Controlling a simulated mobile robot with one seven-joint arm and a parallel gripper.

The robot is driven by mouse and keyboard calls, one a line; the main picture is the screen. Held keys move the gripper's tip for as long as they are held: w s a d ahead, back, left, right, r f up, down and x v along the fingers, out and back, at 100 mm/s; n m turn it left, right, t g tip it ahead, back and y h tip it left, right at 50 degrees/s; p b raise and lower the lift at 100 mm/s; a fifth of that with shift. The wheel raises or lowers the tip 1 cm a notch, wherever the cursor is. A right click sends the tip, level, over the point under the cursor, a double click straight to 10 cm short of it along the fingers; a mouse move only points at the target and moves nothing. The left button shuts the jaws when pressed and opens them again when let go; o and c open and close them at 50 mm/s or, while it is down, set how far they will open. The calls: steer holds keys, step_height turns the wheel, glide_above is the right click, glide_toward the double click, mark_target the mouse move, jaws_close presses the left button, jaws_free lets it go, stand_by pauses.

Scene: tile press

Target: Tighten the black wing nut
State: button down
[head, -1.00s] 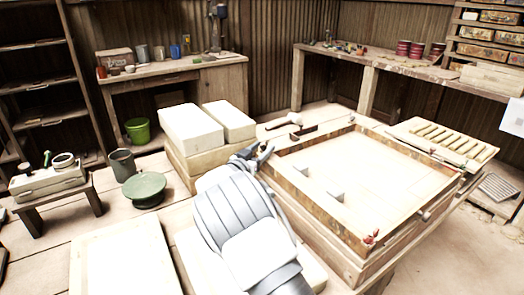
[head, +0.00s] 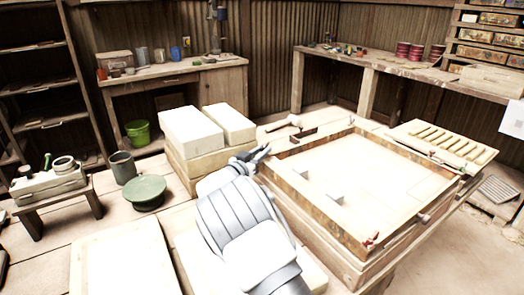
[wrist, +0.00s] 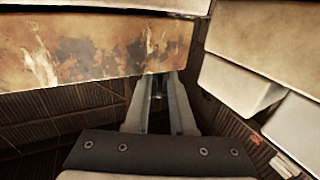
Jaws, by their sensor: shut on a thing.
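My gripper (head: 258,153) is at the left outer side of the large wooden frame (head: 362,252), close to its wall. In the wrist view, the two fingers (wrist: 159,84) reach up to the lower edge of the frame's stained side (wrist: 95,45). They are nearly together, shut on a small dark thing between their tips, which fits the black wing nut. The nut is mostly hidden by the fingers and the frame edge, so its wings and how far it is turned cannot be made out.
Pale blocks (head: 190,133) stand stacked left of my gripper. A red-handled fitting (head: 371,239) sits at the near corner. A green round stool (head: 145,190) and metal bucket (head: 122,167) stand on the left.

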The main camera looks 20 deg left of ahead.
steer(key=shift+w+a+r+m+g+h+p, duration=0.15)
steer(key=shift+m+g+h+p, duration=0.15)
steer(key=shift+m+h+p, duration=0.3)
steer(key=shift+a+m+g+h+b, duration=0.25)
steer(key=shift+m+g+h, duration=0.35)
steer(key=shift+h, duration=0.5)
steer(key=shift+m+h+b, duration=0.3)
steer(key=shift+h, duration=0.1)
steer(key=shift+g+h, duration=0.3)
steer(key=shift+m+h+b, duration=0.3)
steer(key=shift+m, duration=0.1)
steer(key=c, duration=0.8)
jaws_free()
steer(key=shift+d, duration=0.1)
steer(key=shift+o, duration=0.2)
